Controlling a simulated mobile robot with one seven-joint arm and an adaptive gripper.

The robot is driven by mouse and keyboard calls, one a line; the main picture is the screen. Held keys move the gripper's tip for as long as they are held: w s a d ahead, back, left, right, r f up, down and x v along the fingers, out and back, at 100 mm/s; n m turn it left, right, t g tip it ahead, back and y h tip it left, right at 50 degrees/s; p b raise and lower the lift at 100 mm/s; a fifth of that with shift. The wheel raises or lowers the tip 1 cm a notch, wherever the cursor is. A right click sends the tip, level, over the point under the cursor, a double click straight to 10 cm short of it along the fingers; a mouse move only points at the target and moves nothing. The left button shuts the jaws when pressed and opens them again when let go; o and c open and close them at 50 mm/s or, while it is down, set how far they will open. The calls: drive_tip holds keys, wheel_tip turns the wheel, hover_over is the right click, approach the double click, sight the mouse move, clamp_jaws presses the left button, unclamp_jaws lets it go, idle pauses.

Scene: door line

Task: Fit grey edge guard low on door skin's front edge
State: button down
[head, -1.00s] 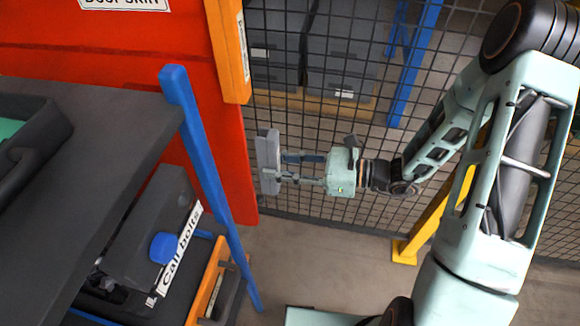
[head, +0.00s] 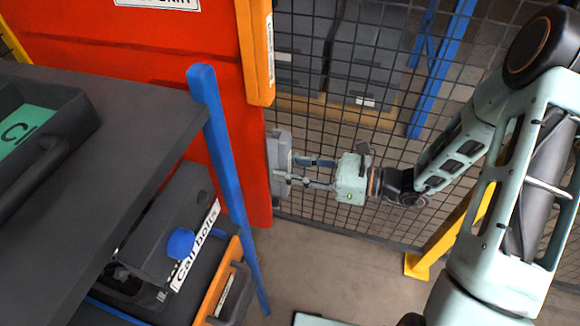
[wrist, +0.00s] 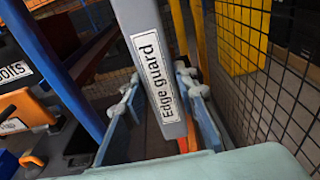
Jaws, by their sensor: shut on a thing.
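The red door skin (head: 245,165) stands upright at the left of the head view. The grey edge guard (head: 279,150) is upright at the lower part of its front edge, below an orange guard (head: 257,55). My gripper (head: 287,170) is shut on the grey guard from the right. The guard's left side meets the door edge in the picture; I cannot tell whether it is seated or only alongside. In the wrist view the guard (wrist: 150,60), labelled "Edge guard", stands between my two fingers, slightly tilted in the picture. It hides much of the door there.
A blue post (head: 222,150) and dark table (head: 130,120) stand left in front of the door. A "Call bolts" bin area (head: 180,240) is below. Wire mesh (head: 330,190) lies behind my gripper, with a yellow post (head: 440,245) right. Floor between is clear.

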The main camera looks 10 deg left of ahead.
drive_tip(key=shift+w+a, duration=0.1)
drive_tip(key=shift+a, duration=1.5)
idle(1.7)
idle(0.4)
drive_tip(key=c, duration=1.5)
unclamp_jaws()
drive_tip(key=shift+o, duration=0.2)
drive_tip(key=d+r, duration=0.1)
drive_tip(key=d, duration=1.1)
drive_tip(key=shift+s+r, duration=0.3)
drive_tip(key=shift+s, duration=0.15)
